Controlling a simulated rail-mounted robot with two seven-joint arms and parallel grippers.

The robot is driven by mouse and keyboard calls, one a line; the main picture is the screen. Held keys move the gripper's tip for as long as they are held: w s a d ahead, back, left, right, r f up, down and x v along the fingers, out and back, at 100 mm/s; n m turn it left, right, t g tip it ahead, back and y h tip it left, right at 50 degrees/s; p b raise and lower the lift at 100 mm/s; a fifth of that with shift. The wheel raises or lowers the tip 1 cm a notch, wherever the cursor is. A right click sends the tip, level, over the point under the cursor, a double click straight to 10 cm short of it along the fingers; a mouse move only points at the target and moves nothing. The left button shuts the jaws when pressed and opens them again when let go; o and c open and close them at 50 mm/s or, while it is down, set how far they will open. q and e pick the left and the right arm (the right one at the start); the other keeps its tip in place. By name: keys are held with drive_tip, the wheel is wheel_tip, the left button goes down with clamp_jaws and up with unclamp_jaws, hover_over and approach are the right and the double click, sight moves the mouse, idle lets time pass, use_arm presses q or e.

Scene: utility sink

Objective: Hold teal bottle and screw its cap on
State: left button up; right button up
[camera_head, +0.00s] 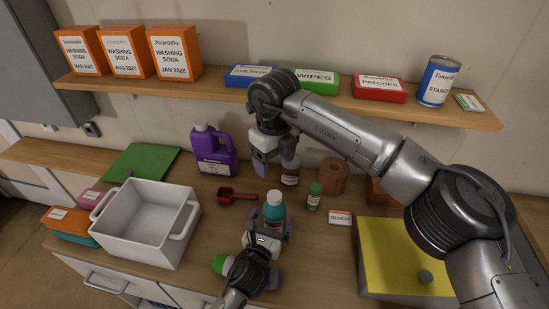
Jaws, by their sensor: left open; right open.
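The teal bottle (273,213) stands upright on the wooden counter near the middle, with a pale top (275,198). I cannot tell how the cap sits on it. My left gripper (268,229) is open at the near side of the bottle, with its fingers spread to either side of it.
A dark bottle (290,174), a green-capped bottle (314,196) and a brown roll (333,175) stand behind and right. A red scoop (238,197), purple jug (213,150) and white tub (145,232) are left. A yellow board (385,264) is right. The shelf (215,92) hangs above.

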use_arm(q)
drive_tip(key=v, duration=1.1)
drive_tip(key=shift+s+a, duration=0.1)
drive_tip(key=shift+s, duration=0.1)
